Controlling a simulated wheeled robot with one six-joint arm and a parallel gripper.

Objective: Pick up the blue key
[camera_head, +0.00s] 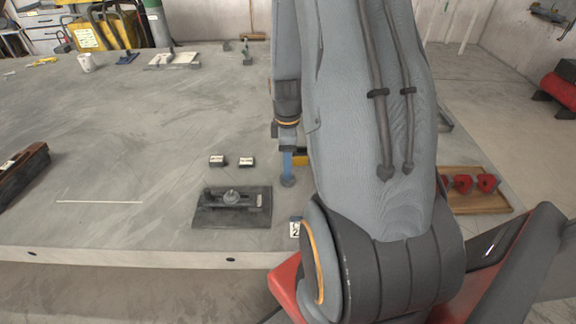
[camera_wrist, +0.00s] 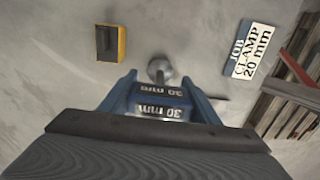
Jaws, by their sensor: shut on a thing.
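My gripper (camera_wrist: 158,88) is shut on a dark blue block, the blue key (camera_wrist: 160,96), which carries white "30 mm" labels. The key sits between the two blue fingers in the wrist view. A round grey knob (camera_wrist: 159,70) shows just past the key; I cannot tell whether it is joined to it. In the head view my gripper (camera_head: 288,163) points down over the table, right of the dark fixture plate, partly hidden by my arm. The key itself is not clear there, and I cannot tell whether it touches the table.
A dark plate with a knob (camera_head: 206,215) lies near the table's front edge. Two small labelled black blocks (camera_head: 217,161) stand behind it. A yellow block (camera_wrist: 120,44) and a "JOB CLAMP 20 mm" card (camera_wrist: 250,48) lie nearby. A wooden tray (camera_head: 480,205) holds red parts.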

